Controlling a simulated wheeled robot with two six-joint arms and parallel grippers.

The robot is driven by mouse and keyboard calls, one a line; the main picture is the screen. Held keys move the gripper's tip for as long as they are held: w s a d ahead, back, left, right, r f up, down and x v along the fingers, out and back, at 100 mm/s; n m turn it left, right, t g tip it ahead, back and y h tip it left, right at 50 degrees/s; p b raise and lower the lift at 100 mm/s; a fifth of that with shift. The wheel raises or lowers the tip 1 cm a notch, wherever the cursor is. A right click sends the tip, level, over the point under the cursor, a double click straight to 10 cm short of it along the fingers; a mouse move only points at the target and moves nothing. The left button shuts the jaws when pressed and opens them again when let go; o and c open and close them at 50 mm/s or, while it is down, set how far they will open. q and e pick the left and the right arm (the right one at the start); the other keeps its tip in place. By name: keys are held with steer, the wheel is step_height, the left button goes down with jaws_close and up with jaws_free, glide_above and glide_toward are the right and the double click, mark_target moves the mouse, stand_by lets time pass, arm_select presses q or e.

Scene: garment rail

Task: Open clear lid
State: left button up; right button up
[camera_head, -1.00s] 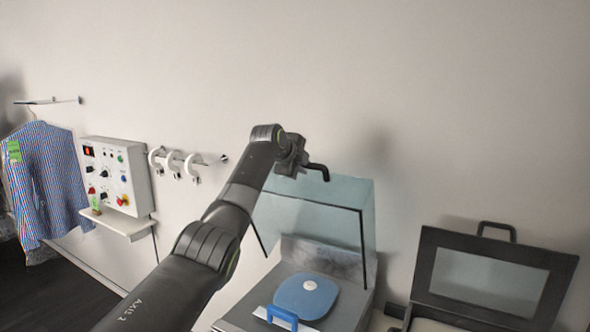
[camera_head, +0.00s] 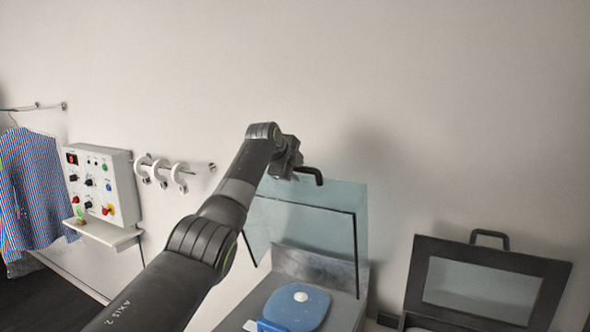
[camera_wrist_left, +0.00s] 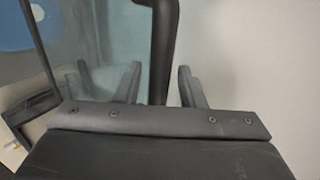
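The clear lid (camera_head: 318,226) is a bluish glass cover with dark edges. It stands raised and steeply tilted over the grey metal box (camera_head: 336,275) in the head view. Its black bent handle (camera_head: 312,174) sticks out at the top. My left gripper (camera_head: 292,168) is at this handle. In the left wrist view the black handle bar (camera_wrist_left: 162,45) runs between the two fingers of my left gripper (camera_wrist_left: 160,83), with a small gap showing on each side. The glass also shows there at the left (camera_wrist_left: 110,35). My right gripper is not in view.
A blue round-cornered piece (camera_head: 297,307) lies on the box. A second case with a raised, framed, windowed lid (camera_head: 480,285) stands at the right. A control panel (camera_head: 103,185), rings on a rail (camera_head: 160,172) and a checked shirt (camera_head: 35,190) are at the left.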

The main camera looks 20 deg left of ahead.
arm_select(q)
steer(key=shift+s+f, duration=0.15)
steer(key=shift+s+b, duration=0.25)
steer(key=shift+b, duration=0.45)
steer(key=b+v, duration=0.8)
steer(key=v, duration=0.9)
steer(key=shift+w+r, duration=0.15)
steer(key=shift+r, duration=0.15)
steer(key=shift+f, duration=0.1)
